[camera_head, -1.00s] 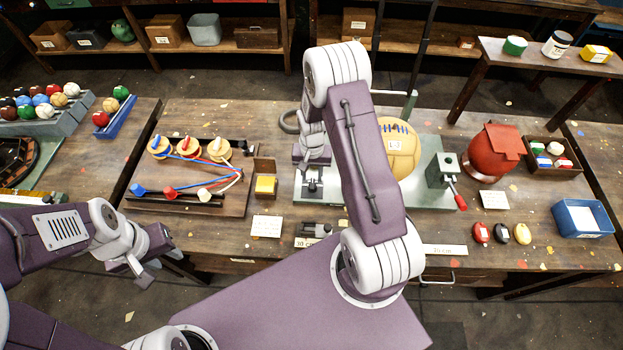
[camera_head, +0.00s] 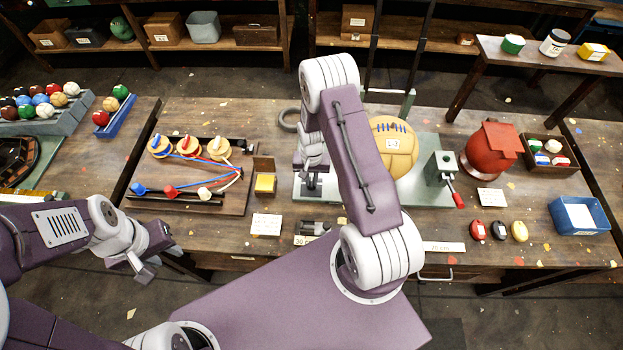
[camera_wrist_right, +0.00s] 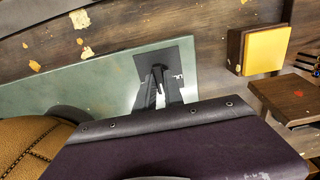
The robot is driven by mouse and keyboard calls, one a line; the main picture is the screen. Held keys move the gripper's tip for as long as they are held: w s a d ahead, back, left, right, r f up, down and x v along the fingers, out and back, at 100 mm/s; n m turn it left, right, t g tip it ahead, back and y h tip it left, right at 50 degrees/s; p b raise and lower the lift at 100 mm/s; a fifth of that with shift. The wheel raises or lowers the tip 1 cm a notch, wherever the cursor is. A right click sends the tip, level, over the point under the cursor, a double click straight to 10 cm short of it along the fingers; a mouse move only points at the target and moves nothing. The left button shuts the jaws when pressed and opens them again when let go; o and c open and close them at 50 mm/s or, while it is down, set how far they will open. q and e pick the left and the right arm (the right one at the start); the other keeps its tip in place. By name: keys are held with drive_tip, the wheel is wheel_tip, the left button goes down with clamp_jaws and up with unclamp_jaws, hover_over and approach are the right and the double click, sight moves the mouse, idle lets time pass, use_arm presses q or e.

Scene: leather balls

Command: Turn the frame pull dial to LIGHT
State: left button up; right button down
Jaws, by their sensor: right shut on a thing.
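The frame pull dial is mostly hidden behind my right gripper (camera_head: 313,187), on the left end of the green base plate (camera_head: 432,190) of the frame that holds the tan ball (camera_head: 393,148). In the right wrist view, the fingers of my right gripper (camera_wrist_right: 158,88) reach down to a dark square plate (camera_wrist_right: 180,58) with small white marks. They are shut on a small part there, which I take to be the dial. Its setting cannot be read. My left gripper (camera_head: 142,268) hangs at the left, in front of the table and away from the dial; its jaw opening is unclear.
A yellow block (camera_head: 265,184) in a wooden holder stands left of the plate. A pegboard with coloured cords (camera_head: 190,175) lies further left. A red-handled clamp (camera_head: 441,168) and a red ball (camera_head: 488,150) stand right. Cards lie along the table front.

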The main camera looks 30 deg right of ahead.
sight(312, 182)
drive_tip(key=shift+n, duration=0.4)
drive_tip(key=n+b, duration=0.2)
drive_tip(key=n, duration=0.2)
drive_tip(key=shift+n, duration=0.4)
drive_tip(key=n+b, duration=0.1)
drive_tip(key=n, duration=0.4)
drive_tip(key=shift+n, duration=0.8)
drive_tip(key=c, duration=1.4)
unclamp_jaws()
drive_tip(key=shift+c, duration=0.2)
drive_tip(key=shift+r, duration=0.1)
wheel_tip(312, 182, up, 9)
drive_tip(key=b, duration=0.2)
